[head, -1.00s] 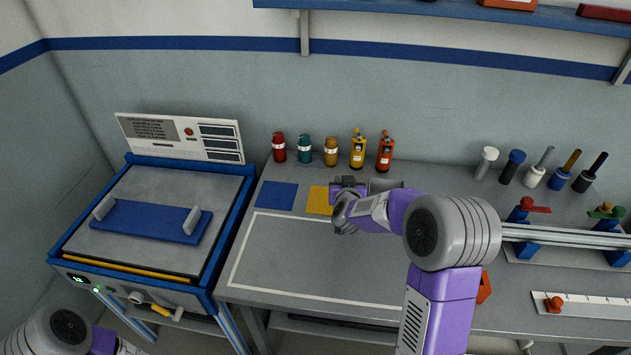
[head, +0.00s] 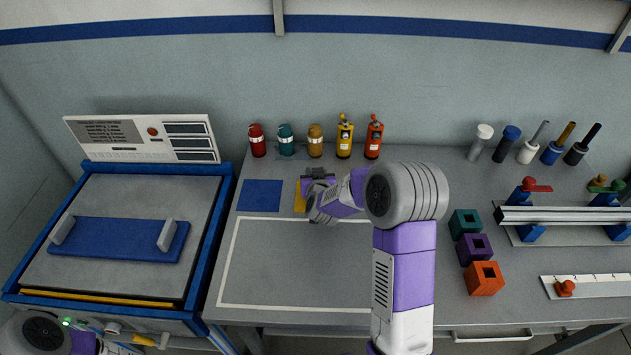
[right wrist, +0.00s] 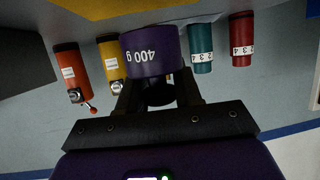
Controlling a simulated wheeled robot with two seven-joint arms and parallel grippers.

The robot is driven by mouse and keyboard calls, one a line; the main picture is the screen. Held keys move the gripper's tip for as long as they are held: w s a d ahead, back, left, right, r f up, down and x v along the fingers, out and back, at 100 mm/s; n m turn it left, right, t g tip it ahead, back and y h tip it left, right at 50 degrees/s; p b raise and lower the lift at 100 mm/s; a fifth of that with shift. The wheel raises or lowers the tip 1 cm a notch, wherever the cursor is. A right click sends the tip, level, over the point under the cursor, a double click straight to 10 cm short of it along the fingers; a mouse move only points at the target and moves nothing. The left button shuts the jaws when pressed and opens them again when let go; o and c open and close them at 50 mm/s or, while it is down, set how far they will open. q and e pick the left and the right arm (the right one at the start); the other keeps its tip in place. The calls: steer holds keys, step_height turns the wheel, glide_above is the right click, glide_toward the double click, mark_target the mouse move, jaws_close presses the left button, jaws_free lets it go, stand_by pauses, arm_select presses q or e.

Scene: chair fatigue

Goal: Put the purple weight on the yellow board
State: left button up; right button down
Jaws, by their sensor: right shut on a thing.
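In the head view my right gripper (head: 318,178) is over the back of the table at the yellow board (head: 299,197). My arm and gripper hide most of that board. A yellow surface also shows at the top edge of the right wrist view (right wrist: 120,6). I cannot tell whether the weight touches the board. My left gripper is not visible; only part of that arm shows at lower left.
A blue square (head: 260,196) lies left of the yellow board. Red (head: 257,141), teal (head: 286,140) and ochre (head: 315,141) cylinders and two spray-like bottles (head: 345,138) stand behind. Teal, purple and orange blocks (head: 484,279) stand right. The white-outlined area (head: 290,270) is mostly clear.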

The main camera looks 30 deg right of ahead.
steer(key=shift+w+f, duration=0.1)
steer(key=shift+f, duration=0.85)
steer(key=shift+r, duration=0.1)
steer(key=shift+f+b, duration=0.6)
steer(key=shift+b, duration=0.15)
steer(key=c, duration=0.8)
jaws_free()
steer(key=shift+f, duration=0.15)
